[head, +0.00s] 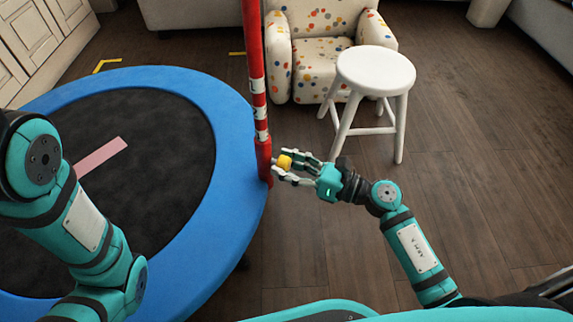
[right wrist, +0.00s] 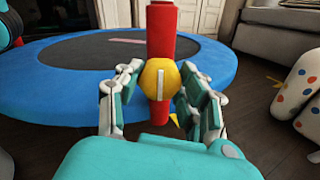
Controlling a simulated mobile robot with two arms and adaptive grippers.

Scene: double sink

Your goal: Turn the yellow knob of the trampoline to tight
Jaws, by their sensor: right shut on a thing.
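The yellow knob (head: 285,162) sits on the right side of the red post (head: 254,50) at the trampoline's edge. In the right wrist view the knob (right wrist: 160,79) is centred, with a pale bar standing upright on its face. My right gripper (head: 287,168) is shut on the knob, one finger on each side of it. The trampoline (head: 230,130) has a blue rim and a dark mat. My left arm comes in at the left over the trampoline; its gripper is out of view. No tight mark can be read.
A white stool (head: 375,70) stands to the right of the post, in front of a spotted armchair (head: 311,50). A pink strip (head: 101,157) lies on the mat. The wooden floor (head: 480,150) at the right is clear.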

